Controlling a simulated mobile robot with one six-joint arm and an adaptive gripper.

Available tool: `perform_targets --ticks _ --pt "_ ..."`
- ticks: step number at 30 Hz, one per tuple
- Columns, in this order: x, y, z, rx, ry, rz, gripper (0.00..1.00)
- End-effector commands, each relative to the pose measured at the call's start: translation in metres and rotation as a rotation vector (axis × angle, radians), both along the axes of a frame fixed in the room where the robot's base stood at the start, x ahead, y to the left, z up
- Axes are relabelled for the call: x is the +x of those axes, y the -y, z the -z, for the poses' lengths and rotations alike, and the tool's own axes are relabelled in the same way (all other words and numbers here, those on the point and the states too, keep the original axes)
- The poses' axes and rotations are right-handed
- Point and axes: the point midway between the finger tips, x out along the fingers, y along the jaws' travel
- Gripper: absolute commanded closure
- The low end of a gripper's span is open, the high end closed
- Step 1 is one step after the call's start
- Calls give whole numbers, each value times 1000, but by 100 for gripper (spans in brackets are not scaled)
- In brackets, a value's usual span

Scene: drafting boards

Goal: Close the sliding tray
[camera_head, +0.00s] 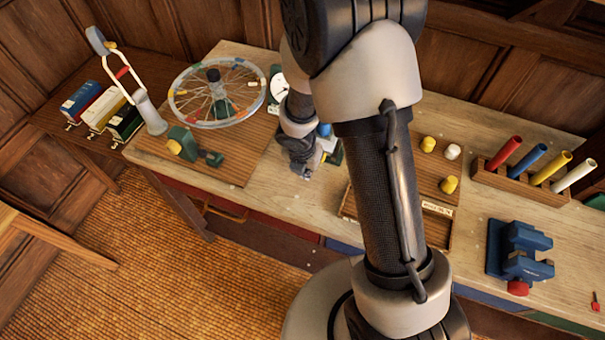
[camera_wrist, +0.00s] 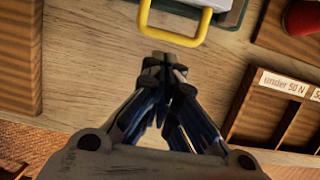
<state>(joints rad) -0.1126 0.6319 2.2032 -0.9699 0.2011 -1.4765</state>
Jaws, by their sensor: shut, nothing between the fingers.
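A yellow U-shaped handle (camera_wrist: 172,36) shows at the top of the wrist view, on a pale part with a dark green edge. It looks like the front of the sliding tray, but most of that body is cut off by the frame, so how far it is out cannot be told. My gripper (camera_wrist: 166,62) is shut and empty, its fingertips just below the handle's bar; contact is unclear. In the head view my gripper (camera_head: 304,172) is low over the bench's front part, beside a partly hidden green and blue object (camera_head: 331,150).
A wooden compartment tray (camera_wrist: 246,98) labelled "under 50 N" is close on the right. A wooden board (camera_head: 232,163) with a spoked wheel (camera_head: 217,94) lies on the left. A blue vise (camera_head: 519,254) and a rack of coloured tubes (camera_head: 519,183) stand on the right.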

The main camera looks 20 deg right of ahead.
Motion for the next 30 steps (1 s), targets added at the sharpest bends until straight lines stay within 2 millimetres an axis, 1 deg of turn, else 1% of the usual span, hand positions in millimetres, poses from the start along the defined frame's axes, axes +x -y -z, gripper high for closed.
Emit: perform_targets --ticks 4,14,20,24,30 --pt "5 4 -1 0 0 0 100" --pt "6 4 -1 0 -1 -1 100" --pt "22 15 -5 1 -2 1 100" --pt "31 22 -3 1 -1 0 100" --pt "34 24 -1 0 1 -1 100"
